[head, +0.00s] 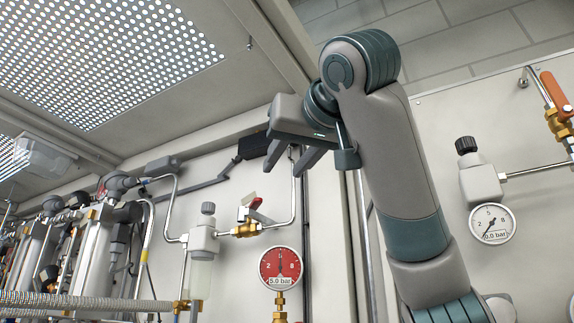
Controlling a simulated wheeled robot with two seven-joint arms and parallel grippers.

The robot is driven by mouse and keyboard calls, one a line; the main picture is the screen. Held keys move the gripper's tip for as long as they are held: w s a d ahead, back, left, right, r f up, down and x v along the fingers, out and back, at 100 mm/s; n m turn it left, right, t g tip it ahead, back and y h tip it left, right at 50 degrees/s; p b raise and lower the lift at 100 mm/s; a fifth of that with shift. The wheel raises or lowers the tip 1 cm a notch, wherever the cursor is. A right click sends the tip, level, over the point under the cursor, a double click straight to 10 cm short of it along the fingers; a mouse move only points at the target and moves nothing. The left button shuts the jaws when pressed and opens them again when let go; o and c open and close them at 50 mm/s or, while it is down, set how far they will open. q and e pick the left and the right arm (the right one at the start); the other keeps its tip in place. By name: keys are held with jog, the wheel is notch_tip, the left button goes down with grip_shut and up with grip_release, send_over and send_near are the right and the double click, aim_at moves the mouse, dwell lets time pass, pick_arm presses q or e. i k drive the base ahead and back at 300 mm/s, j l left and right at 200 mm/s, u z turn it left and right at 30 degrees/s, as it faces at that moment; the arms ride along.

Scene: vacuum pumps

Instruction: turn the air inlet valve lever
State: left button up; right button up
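A brass valve (246,229) with a small red lever (255,203) sits on the pipework of the left panel. A second brass valve (557,123) with a long orange lever (555,90) is at the right edge, partly cut off. No label shows which is the air inlet valve. My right gripper (297,163) is above and to the right of the red lever in the picture, apart from it. My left gripper is not in view.
A red gauge (281,268) reads 5.0 bar below the left valve. A white gauge (492,224) reads 0.0 bar on the right panel. Pumps and hoses (95,250) crowd the lower left. A perforated panel (110,50) hangs overhead.

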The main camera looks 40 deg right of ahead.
aim_at(255, 204)
jog(key=k, duration=1)
